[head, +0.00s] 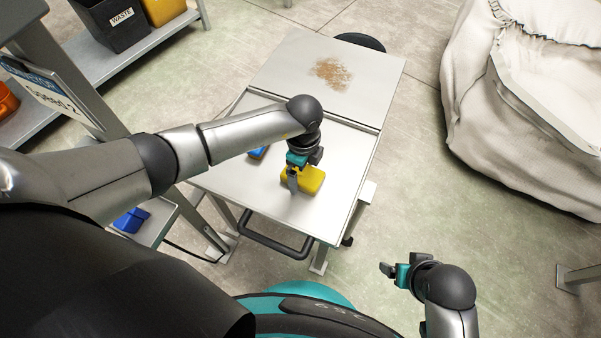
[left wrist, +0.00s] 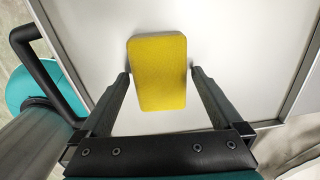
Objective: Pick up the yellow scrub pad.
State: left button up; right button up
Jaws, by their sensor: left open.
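The yellow scrub pad (head: 305,180) lies flat on the near part of the metal cart top (head: 235,183). In the left wrist view the pad (left wrist: 159,72) is a rounded yellow block, with its lower part between the two fingers. My left gripper (head: 298,184) is over the pad, pointing down. In the left wrist view the gripper (left wrist: 159,75) is open, one fingertip on each side of the pad, with a small gap visible at the left. My right gripper (head: 388,270) is off the cart at the lower right; its jaw opening is unclear.
A blue object (head: 258,152) lies on the cart beside my left arm. Brown debris (head: 331,73) is spread on the far part. A raised strip crosses the top, and a dark handle (head: 272,244) is at the near edge. A large fabric bag (head: 480,110) stands at right.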

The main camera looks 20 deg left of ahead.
pick_arm(q)
jog(key=shift+c, duration=0.2)
jog(key=c, duration=1.1)
jog(key=shift+r, duration=0.15)
